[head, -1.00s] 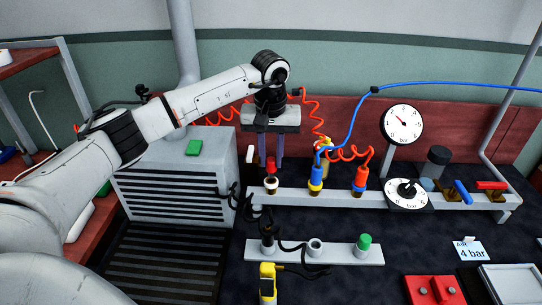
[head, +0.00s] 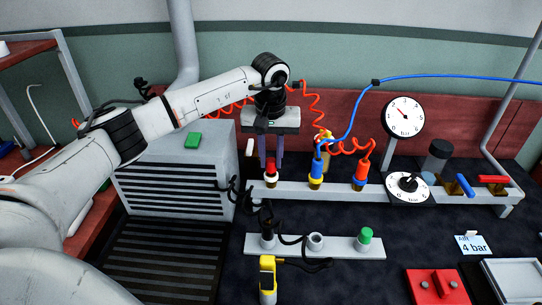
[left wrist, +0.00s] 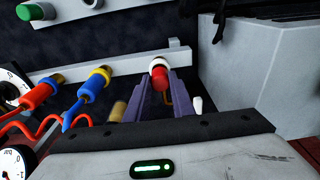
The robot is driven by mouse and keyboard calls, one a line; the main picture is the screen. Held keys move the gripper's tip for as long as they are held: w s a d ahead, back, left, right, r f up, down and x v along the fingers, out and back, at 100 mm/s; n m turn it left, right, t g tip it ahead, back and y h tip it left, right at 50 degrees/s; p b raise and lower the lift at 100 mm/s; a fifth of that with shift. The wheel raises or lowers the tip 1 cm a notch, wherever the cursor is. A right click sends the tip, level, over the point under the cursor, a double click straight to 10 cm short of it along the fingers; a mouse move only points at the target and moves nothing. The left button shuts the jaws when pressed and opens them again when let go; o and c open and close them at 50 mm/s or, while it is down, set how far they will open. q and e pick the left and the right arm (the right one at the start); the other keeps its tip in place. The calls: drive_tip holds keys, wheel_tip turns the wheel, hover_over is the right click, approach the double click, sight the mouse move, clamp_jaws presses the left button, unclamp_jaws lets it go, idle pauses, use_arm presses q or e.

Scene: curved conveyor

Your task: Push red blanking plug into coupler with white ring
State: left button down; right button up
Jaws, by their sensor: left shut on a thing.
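The red blanking plug (head: 271,164) is between the purple fingers of my left gripper (head: 271,159), which is shut on it. The plug stands upright at the coupler with the white ring (head: 271,174), the leftmost on the rear rail, and appears to touch it. In the left wrist view the plug (left wrist: 160,78) lines up with the white ring (left wrist: 158,63) between the fingers (left wrist: 162,95). How deep the plug sits is hidden. My right gripper is not in view.
A front rail (head: 340,246) holds a green plug (head: 365,236). A grey vented box (head: 165,165) is at left. A gauge (head: 404,116) stands behind right.

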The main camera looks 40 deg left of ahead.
use_arm(q)
drive_tip(key=shift+f, duration=0.55)
drive_tip(key=c, duration=1.4)
unclamp_jaws()
drive_tip(key=shift+c, duration=0.2)
drive_tip(key=shift+r, duration=0.15)
wheel_tip(320, 180, up, 10)
drive_tip(key=s+b, duration=0.1)
drive_tip(key=shift+d, duration=0.3)
drive_tip(key=shift+s, duration=0.1)
